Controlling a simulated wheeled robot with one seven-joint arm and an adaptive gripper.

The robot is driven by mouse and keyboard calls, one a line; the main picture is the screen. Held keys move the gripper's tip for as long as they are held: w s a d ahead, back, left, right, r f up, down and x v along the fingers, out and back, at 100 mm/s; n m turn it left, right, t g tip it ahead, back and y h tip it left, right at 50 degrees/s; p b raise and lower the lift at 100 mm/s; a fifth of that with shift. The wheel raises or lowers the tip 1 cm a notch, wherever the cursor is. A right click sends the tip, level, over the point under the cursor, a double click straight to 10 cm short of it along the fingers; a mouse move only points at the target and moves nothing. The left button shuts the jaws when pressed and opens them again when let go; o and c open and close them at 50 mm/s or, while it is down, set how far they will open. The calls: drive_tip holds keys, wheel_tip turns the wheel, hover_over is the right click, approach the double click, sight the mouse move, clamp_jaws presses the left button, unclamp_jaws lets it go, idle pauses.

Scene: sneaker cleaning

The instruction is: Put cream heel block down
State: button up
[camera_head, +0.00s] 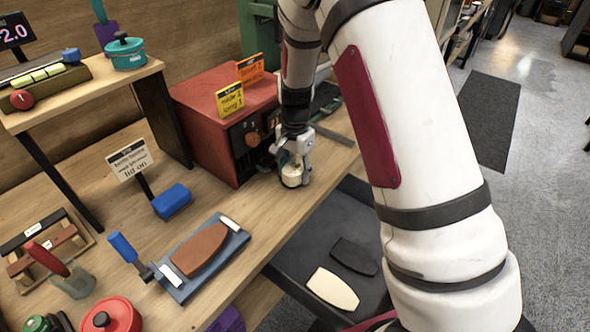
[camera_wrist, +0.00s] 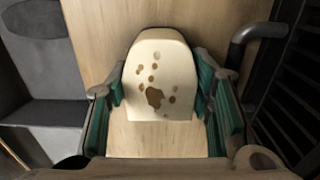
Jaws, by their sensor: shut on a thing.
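The cream heel block (camera_wrist: 158,70) is between the teal-lined fingers of my gripper (camera_wrist: 162,100) in the wrist view. Its face has several brown spots. My gripper is shut on it by its two sides. In the head view my gripper (camera_head: 293,160) points down at the bench (camera_head: 325,165), just right of the red machine, with the small cream block (camera_head: 293,177) at its tip. I cannot tell whether the block touches the wood or hangs just above it.
The red machine (camera_head: 205,125) stands close on the left. A dark tray (camera_head: 300,262) with a cream sole piece (camera_head: 332,289) and a black one (camera_head: 355,257) lies below the bench edge. A blue board (camera_head: 215,275) holds a brown sole. Bare wood lies between.

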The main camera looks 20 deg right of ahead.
sight(295, 167)
drive_tip(key=shift+f, duration=0.15)
drive_tip(key=o, duration=1.2)
wheel_tip(295, 167, up, 12)
drive_tip(key=r, duration=0.1)
drive_tip(key=s+r+n+t+y, duration=0.15)
drive_tip(key=s+r+n, duration=0.35)
drive_tip(key=s+r, duration=0.85)
drive_tip(key=s+n, duration=0.2)
drive_tip(key=s, duration=0.3)
drive_tip(key=s+n+t+h, duration=0.1)
drive_tip(key=s+n, duration=0.1)
drive_tip(key=s, duration=0.4)
drive_tip(key=s+n+t, duration=0.1)
drive_tip(key=s+n, duration=0.1)
drive_tip(key=s, duration=0.4)
drive_tip(key=shift+s+d+f+h, duration=0.1)
drive_tip(key=shift+s+f+h, duration=0.1)
drive_tip(key=shift+h, duration=0.05)
